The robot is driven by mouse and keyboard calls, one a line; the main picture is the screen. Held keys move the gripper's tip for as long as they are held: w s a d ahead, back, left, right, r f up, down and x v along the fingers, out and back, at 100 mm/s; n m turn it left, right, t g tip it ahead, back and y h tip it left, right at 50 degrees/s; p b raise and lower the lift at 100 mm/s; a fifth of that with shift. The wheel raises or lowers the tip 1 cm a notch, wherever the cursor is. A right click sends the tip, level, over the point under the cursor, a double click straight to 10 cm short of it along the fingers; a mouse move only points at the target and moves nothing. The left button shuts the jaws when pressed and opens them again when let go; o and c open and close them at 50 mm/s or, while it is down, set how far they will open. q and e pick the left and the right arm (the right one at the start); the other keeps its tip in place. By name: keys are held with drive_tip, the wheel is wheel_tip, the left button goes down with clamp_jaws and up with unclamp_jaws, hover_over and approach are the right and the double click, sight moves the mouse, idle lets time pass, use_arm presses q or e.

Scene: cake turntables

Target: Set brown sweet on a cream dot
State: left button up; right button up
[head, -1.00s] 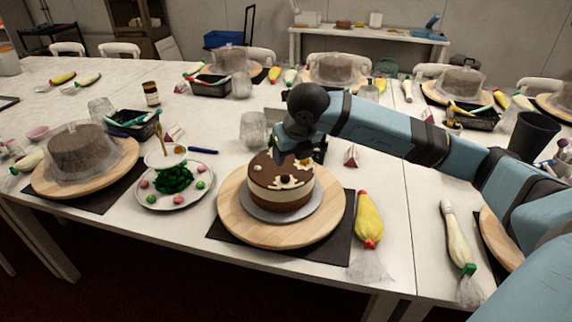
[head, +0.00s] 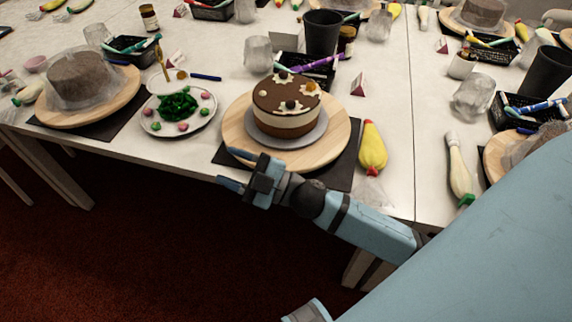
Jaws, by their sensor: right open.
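The cake (head: 287,118) has a brown top, a pale middle band and a brown base. Its top bears cream dots and star-like cream shapes. A dark brown sweet (head: 291,104) sits on cream near the front of the top. Another dark sweet (head: 283,75) is at the back edge and an orange one (head: 311,86) at the right. Whether each is centred on its cream is too small to tell. My right gripper (head: 229,167) is open and empty, in front of the wooden turntable (head: 240,125) and apart from the cake. My left gripper is out of view.
A plate (head: 152,123) of green strands and pink and green sweets stands left of the turntable. A yellow piping bag (head: 372,150) lies right. A black cup (head: 322,33) and clear cup (head: 258,54) stand behind.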

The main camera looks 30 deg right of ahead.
drive_tip(key=s+d+f+m+g+h, duration=0.2)
drive_tip(key=s+f+m+h, duration=0.3)
drive_tip(key=f, duration=0.6)
drive_tip(key=s+d+f+m+g+h, duration=0.1)
drive_tip(key=s+f+m+g+h, duration=0.2)
drive_tip(key=f, duration=0.8)
drive_tip(key=s+m+h, duration=0.2)
drive_tip(key=s+m, duration=0.2)
drive_tip(key=m, duration=0.1)
drive_tip(key=shift+s+d+m+g+h, duration=0.3)
drive_tip(key=shift+s+d+m, duration=0.05)
drive_tip(key=shift+s+m, duration=0.05)
